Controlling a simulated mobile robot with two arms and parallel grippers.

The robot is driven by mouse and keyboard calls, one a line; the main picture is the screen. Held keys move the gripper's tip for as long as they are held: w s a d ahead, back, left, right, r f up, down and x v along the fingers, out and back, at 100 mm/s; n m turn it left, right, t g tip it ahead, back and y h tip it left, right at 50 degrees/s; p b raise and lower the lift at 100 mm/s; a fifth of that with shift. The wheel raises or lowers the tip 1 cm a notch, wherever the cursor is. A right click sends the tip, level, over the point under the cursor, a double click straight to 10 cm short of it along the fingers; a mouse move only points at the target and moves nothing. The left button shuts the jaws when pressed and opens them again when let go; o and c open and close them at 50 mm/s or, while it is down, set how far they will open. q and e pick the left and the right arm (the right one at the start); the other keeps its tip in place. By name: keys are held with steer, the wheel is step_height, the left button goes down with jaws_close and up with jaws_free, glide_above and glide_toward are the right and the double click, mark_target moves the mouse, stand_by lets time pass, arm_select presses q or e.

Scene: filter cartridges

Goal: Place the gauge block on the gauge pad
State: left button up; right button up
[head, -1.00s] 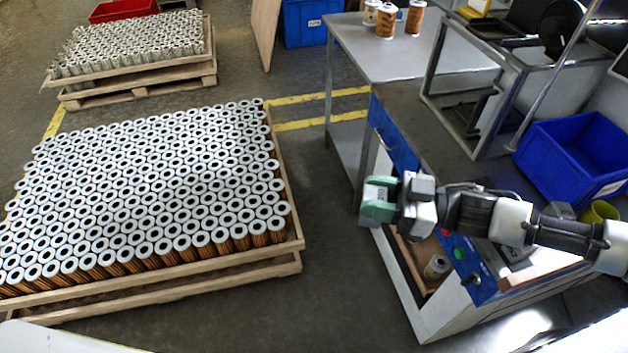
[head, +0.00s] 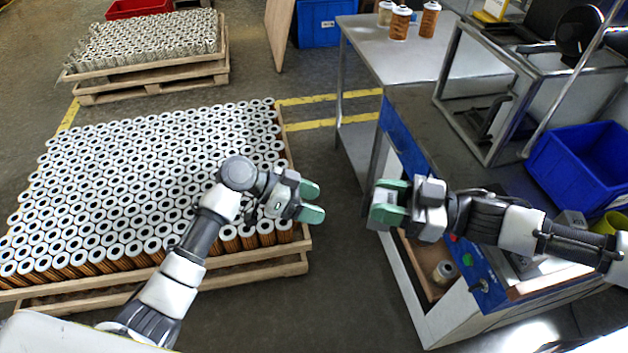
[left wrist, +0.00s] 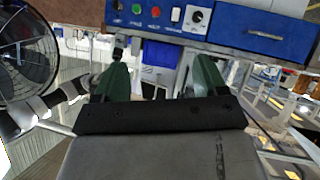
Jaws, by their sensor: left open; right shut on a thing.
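My right gripper (head: 390,203) is shut on a grey block (head: 379,219), which I take to be the gauge block. The fingers partly hide the block, which is held in the air at the left side of the workbench. My left gripper (head: 314,202) is open and empty, above the floor between the pallet and the bench. Its two green fingers also show spread apart in the left wrist view (left wrist: 161,80). I cannot make out the gauge pad in either view.
The workbench has a blue control panel (head: 478,275) and a recess with a cartridge (head: 444,272). A large pallet (head: 290,262) of cartridges stands left. A blue bin (head: 583,165) is at right. A steel table (head: 385,55) with several cartridges stands behind. Bare floor lies between pallet and bench.

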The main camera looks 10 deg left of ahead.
steer(key=shift+r, duration=0.1)
arm_select(q)
steer(key=s+d+r+m+g+h, duration=0.1)
steer(key=s+r+m+g, duration=0.15)
steer(key=r, duration=0.35)
steer(key=s+d+r+m+g, duration=0.1)
steer(key=s+r+m, duration=0.1)
steer(key=r+m, duration=0.25)
steer(key=shift+n, duration=0.3)
steer(key=x, duration=1.1)
steer(key=shift+w+d+r, duration=0.15)
steer(key=shift+w+d, duration=0.05)
steer(key=shift+d, duration=0.05)
steer(key=shift+c, duration=0.3)
steer(key=c, duration=0.9)
steer(key=shift+r, duration=0.1)
steer(key=c, duration=0.3)
arm_select(e)
steer(key=o, duration=0.9)
arm_select(q)
steer(key=shift+c, duration=0.2)
arm_select(e)
steer(key=o, duration=0.3)
arm_select(q)
steer(key=shift+s+d, duration=0.1)
steer(key=shift+s, duration=0.05)
arm_select(e)
steer(key=shift+w+d, duration=0.1)
steer(key=shift+w, duration=0.1)
